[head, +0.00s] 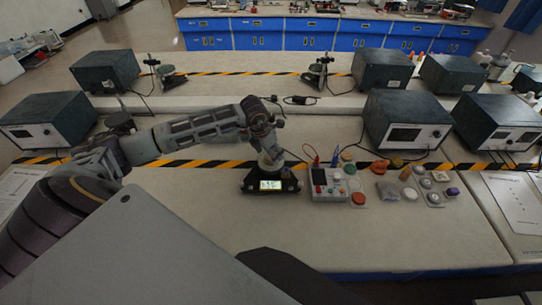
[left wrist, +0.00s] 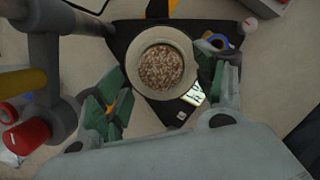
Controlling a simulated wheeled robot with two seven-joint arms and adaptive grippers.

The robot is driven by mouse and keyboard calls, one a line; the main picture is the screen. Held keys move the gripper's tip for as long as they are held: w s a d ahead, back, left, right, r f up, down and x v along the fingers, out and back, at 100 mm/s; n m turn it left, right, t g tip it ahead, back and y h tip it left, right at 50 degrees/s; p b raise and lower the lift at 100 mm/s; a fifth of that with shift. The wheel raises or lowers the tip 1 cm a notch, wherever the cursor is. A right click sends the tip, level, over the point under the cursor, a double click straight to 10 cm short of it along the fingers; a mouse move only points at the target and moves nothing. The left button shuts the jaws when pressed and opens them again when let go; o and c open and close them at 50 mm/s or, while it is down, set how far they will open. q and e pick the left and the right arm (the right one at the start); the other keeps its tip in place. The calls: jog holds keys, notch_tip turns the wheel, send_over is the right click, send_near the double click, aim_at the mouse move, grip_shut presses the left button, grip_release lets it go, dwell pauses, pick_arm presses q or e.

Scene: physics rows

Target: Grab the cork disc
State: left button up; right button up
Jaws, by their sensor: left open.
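The gripper hides most of the round thing there. My right gripper is not in view.
Right of the scale stands a small panel box (head: 328,184) with red and blue leads. Several small discs, such as an orange-red one (head: 358,198) and a purple one (head: 452,192), lie further right. Grey instruments (head: 404,122) stand behind. The bench front (head: 200,205) is partly clear.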

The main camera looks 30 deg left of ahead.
pick_arm(q)
jog(key=shift+w+f, duration=0.15)
jog(key=shift+f, duration=0.5)
jog(key=shift+c, duration=0.2)
jog(key=c, duration=0.8)
